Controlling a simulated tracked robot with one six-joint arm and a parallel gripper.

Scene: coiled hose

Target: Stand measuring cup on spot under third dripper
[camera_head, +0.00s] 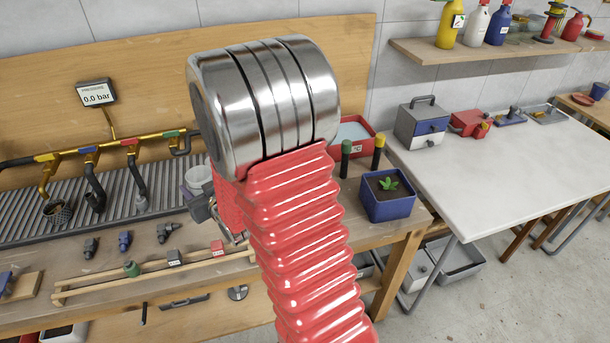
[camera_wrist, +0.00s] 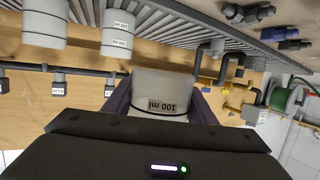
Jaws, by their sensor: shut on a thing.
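My gripper (camera_wrist: 157,92) is shut on a white measuring cup (camera_wrist: 165,85) labelled "100 ml", with dark fingers on both sides of it in the wrist view. In the head view my arm hides most of the gripper; a pale cup (camera_head: 199,178) shows at the arm's left edge, and I cannot tell whether it is the held one. Several drippers hang from a brass pipe with coloured bands above a ribbed grey drain tray (camera_head: 20,222).
A dark mesh pot (camera_head: 57,212) stands under the leftmost dripper. Small fittings (camera_head: 125,240) and a wooden rail (camera_head: 150,272) lie in front of the tray. A blue planter (camera_head: 388,205) stands right of my arm.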

